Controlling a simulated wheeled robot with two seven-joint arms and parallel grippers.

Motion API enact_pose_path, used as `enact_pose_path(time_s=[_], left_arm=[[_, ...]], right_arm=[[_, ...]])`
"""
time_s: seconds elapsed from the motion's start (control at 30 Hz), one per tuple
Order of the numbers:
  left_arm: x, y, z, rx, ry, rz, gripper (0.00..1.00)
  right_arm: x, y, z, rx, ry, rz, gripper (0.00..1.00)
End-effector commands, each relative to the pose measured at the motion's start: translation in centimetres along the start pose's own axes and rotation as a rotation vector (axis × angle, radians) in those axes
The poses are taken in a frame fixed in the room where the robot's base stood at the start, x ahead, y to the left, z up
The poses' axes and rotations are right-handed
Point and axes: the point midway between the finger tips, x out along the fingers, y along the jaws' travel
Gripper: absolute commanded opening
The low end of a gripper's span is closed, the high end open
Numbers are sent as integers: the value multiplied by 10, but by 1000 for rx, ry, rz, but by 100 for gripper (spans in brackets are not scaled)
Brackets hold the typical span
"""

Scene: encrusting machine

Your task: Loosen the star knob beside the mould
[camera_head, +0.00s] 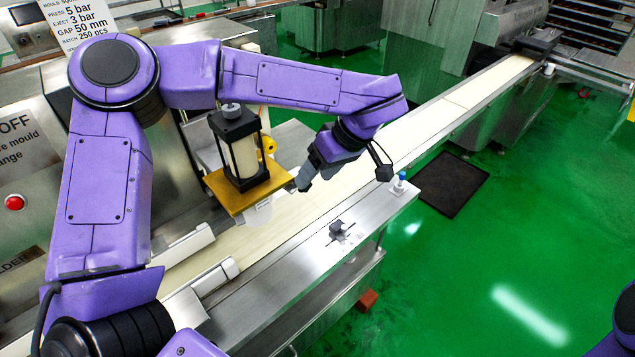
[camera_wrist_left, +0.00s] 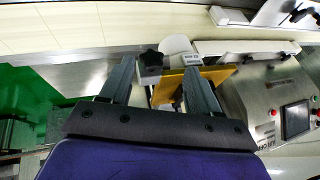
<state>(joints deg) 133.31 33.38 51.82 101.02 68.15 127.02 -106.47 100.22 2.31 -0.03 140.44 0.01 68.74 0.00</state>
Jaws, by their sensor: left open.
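A black star knob (camera_wrist_left: 151,59) shows in the left wrist view, on a grey block beside the orange mould plate (camera_wrist_left: 215,75). My left gripper (camera_wrist_left: 160,70) is open, and the knob lies between its fingertips in that picture, with no contact visible. In the head view my left gripper (camera_head: 314,172) hangs over the conveyor, just right of the orange plate (camera_head: 232,200). I cannot make out the star knob beside the plate there; the gripper may hide it. A dark frame with a pale cylinder (camera_head: 243,158) stands on the plate. My right gripper is not in view.
The pale conveyor belt (camera_head: 445,108) runs past the plate toward the upper right. A dark knob-like part (camera_head: 337,228) and a small blue-topped post (camera_head: 400,180) stand on the steel front ledge. White guide rails (camera_head: 215,277) lie left of the plate. Green floor is open at right.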

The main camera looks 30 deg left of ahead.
Motion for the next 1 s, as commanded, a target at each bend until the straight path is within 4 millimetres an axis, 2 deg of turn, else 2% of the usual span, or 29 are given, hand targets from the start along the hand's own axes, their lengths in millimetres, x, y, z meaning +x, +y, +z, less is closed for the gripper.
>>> enact_pose_path(time_s=[0.03,0.1,0.2,0.53,0.7,0.87,1.0], left_arm=[[12,-1,0,0,-5,-5,62],[23,0,0,2,-3,-3,62],[34,2,2,5,-1,0,62],[40,2,1,2,-1,1,62],[40,2,1,1,-1,-1,7],[40,1,1,0,-1,3,6],[40,-2,1,-31,-1,82,6]], right_arm=[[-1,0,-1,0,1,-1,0],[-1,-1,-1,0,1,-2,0],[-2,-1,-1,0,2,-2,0],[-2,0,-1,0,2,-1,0],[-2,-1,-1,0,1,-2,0],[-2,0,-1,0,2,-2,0],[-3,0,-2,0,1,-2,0]])
